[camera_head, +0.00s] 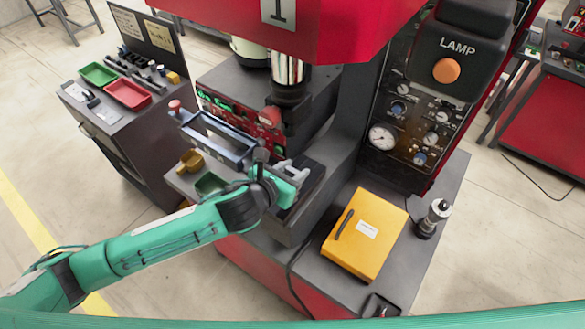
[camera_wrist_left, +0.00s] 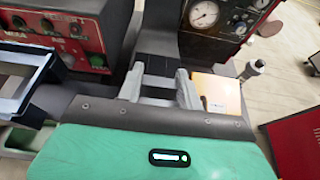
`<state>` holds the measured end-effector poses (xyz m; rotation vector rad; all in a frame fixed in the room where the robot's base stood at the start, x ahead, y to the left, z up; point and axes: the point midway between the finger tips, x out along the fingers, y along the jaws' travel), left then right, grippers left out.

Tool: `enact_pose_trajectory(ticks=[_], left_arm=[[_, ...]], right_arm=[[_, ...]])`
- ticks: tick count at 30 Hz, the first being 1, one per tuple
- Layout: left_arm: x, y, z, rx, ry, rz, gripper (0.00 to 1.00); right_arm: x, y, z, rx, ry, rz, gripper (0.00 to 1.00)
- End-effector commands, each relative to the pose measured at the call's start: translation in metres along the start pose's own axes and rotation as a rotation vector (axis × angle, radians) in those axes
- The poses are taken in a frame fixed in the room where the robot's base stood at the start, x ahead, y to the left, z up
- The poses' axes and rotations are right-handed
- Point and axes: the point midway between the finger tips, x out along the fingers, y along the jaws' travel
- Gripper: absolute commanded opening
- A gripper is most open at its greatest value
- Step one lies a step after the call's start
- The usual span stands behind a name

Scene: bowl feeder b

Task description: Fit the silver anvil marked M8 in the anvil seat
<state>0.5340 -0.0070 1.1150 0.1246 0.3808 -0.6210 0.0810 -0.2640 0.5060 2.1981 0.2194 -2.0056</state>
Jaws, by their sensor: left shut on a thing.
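My left gripper (camera_head: 297,171) is at the front of the press, low over a dark block beside the blue-grey frame. In the left wrist view its two grey fingers (camera_wrist_left: 160,88) stand a little apart, shut on a grey piece between them. The piece is mostly hidden, and I cannot read a mark or confirm that it is the M8 anvil. The silver ram (camera_head: 287,70) of the press hangs above and behind the gripper. I cannot make out the anvil seat. My right gripper is not in view.
A blue-grey frame (camera_head: 217,140) and yellow and green bins (camera_head: 210,183) are left of the gripper. A yellow case (camera_head: 365,235) and a black-and-silver cylinder (camera_head: 434,217) stand on the right. The side cart holds a green tray (camera_head: 98,74) and a red tray (camera_head: 128,94).

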Motion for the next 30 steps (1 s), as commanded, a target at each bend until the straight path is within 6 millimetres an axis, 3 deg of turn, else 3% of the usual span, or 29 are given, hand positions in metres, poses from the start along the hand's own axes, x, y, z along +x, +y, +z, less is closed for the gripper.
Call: enact_pose_trajectory(ticks=[20, 21, 24, 30], left_arm=[[0.007, 0.000, -0.015, 0.000, -0.002, 0.000, 0.02], [0.006, 0.000, -0.015, 0.000, -0.002, 0.000, 0.40], [0.006, 0.000, -0.015, 0.000, -0.002, 0.000, 0.60], [0.006, 0.000, -0.015, -0.001, -0.001, 0.000, 0.62]], right_arm=[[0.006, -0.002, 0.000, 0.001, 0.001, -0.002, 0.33], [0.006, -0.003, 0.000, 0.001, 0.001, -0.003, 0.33], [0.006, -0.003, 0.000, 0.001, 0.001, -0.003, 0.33], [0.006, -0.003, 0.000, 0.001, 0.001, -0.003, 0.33]])
